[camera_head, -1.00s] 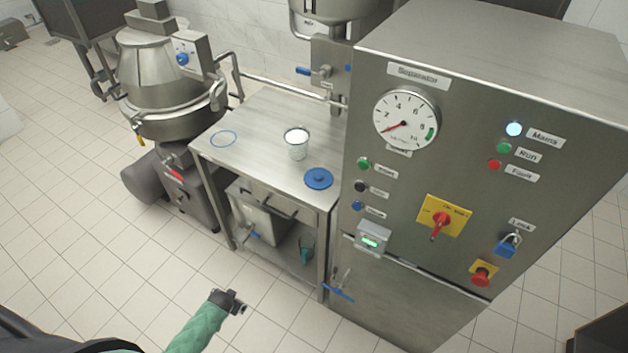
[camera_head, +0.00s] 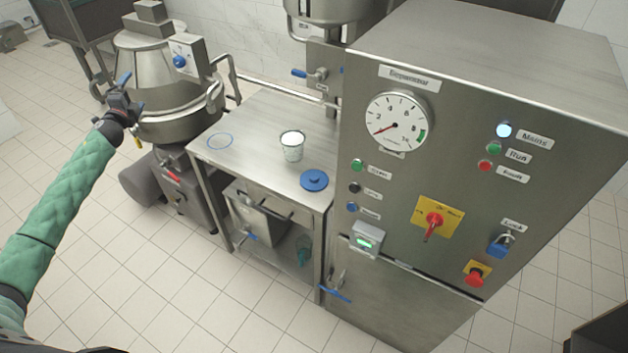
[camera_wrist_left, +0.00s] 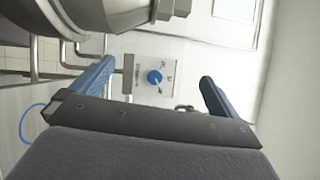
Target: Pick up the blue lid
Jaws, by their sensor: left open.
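The blue lid (camera_head: 314,180) lies flat on the steel table (camera_head: 262,118), near its front right corner by the control cabinet. It has a small knob in its middle. My left gripper (camera_head: 130,92) is raised at the left, in front of the steel kettle, well to the left of the lid. In the left wrist view its two blue fingers (camera_wrist_left: 157,85) are spread with nothing between them. The lid does not show in that view. My right gripper is not in view.
A white-filled cup (camera_head: 292,146) stands on the table behind the lid. A blue ring (camera_head: 219,141) marks the table's left part. The steel control cabinet (camera_head: 400,190) rises close to the lid's right. The kettle (camera_head: 155,75) stands left of the table.

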